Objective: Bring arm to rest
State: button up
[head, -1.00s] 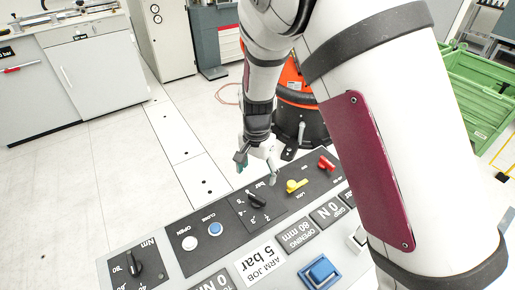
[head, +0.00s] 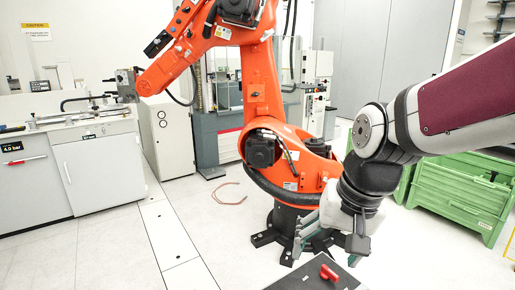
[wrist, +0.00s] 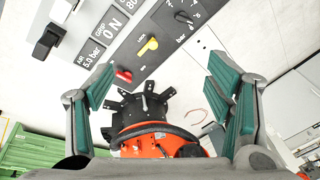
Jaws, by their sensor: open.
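My gripper (wrist: 162,105) is open and empty in the wrist view, with a teal-padded finger at each side. In the head view my gripper (head: 328,245) hangs at the lower right, in front of the orange robot's base and above the far end of the control panel (head: 318,272). My arm comes in from the right edge. The panel also shows in the wrist view, with a red switch (wrist: 124,75), a yellow switch (wrist: 148,47) and a black knob (wrist: 183,17). Nothing is between the fingers.
A large orange robot (head: 262,90) stands in the middle on a black footed base. Green crates (head: 465,190) stand at the right. A grey cabinet (head: 98,170) and a tall white cabinet (head: 165,135) are at the left. The floor at the front left is clear.

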jog(key=s+d+r+n+t+h, duration=0.1)
jog(key=s+d+r, duration=0.1)
jog(key=s, duration=0.4)
jog(key=s+d+r+n+t, duration=0.1)
jog(key=s+d+r, duration=0.1)
jog(key=s+d, duration=0.3)
jog(key=shift+s+r+h, duration=0.2)
jog(key=shift+s+h, duration=0.2)
jog(key=shift+s, duration=0.35)
dwell(2.0)
